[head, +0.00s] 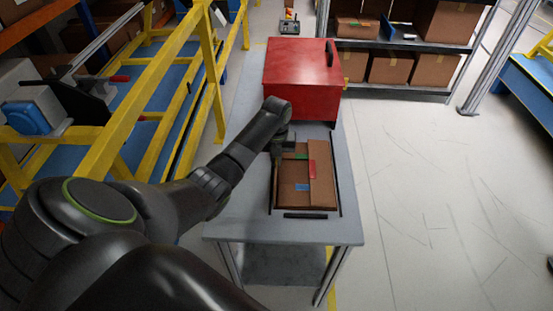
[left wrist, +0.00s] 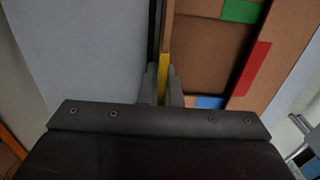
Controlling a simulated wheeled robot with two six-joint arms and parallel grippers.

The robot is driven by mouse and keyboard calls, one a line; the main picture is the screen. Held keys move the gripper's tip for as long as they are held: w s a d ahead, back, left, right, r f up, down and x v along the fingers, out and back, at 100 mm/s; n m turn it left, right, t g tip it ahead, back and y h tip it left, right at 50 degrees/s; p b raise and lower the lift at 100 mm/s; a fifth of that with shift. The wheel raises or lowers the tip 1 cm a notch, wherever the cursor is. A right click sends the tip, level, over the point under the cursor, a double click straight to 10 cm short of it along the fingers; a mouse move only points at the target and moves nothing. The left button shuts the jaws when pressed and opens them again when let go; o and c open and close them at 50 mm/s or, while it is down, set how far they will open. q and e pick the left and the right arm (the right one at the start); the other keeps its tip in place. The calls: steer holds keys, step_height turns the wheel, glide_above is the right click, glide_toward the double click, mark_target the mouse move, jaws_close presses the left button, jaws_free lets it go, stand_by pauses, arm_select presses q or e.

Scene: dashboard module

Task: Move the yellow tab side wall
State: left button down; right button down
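An open cardboard box (head: 296,198) lies on the grey table, with colored tabs on its walls and flaps. The yellow tab side wall (left wrist: 164,72) is the box's left wall and stands edge-up in the left wrist view. My left gripper (head: 284,150) reaches down at the box's left edge. In the left wrist view its two fingers (left wrist: 163,84) lie close on either side of the yellow tab and look shut on it. The yellow tab does not show clearly in the head view. My right gripper is not in view.
Green (head: 301,156), red (head: 312,169) and blue (head: 302,187) tabs mark other parts of the box. Dark strips (head: 305,215) border it on the table (head: 232,228). A red case (head: 302,77) stands behind. A yellow-framed rack (head: 140,100) is at left; floor at right is clear.

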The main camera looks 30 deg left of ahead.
arm_select(q)
steer(key=shift+w+d, duration=0.1)
steer(key=shift+d, duration=0.05)
stand_by(0.3)
steer(key=shift+w+d+g+y+p, duration=0.15)
steer(key=shift+d+g+y+p, duration=0.15)
steer(key=shift+y, duration=0.25)
steer(key=shift+w+d+g+y+p, duration=0.1)
steer(key=shift+w+d+g+y, duration=0.1)
steer(key=shift+g+y, duration=0.3)
steer(key=shift+w+d+f+g+y, duration=0.1)
steer(key=shift+d+g+y, duration=0.2)
steer(key=shift+y, duration=0.35)
steer(key=shift+w+d+f+g+y+b, duration=0.2)
steer(key=shift+g+y+b, duration=0.2)
steer(key=shift+y+b, duration=0.25)
steer(key=shift+w+d+f+g+y+b, duration=0.1)
steer(key=shift+d+g+y+b, duration=0.1)
steer(key=shift+g+y+b, duration=0.35)
steer(key=c, duration=1.6)
jaws_free()
steer(key=v, duration=0.5)
steer(key=b+v, duration=0.1)
steer(key=v, duration=0.5)
steer(key=b+v, duration=0.1)
steer(key=v, duration=0.5)
steer(key=shift+s+d+r, duration=0.2)
steer(key=shift+d, duration=0.05)
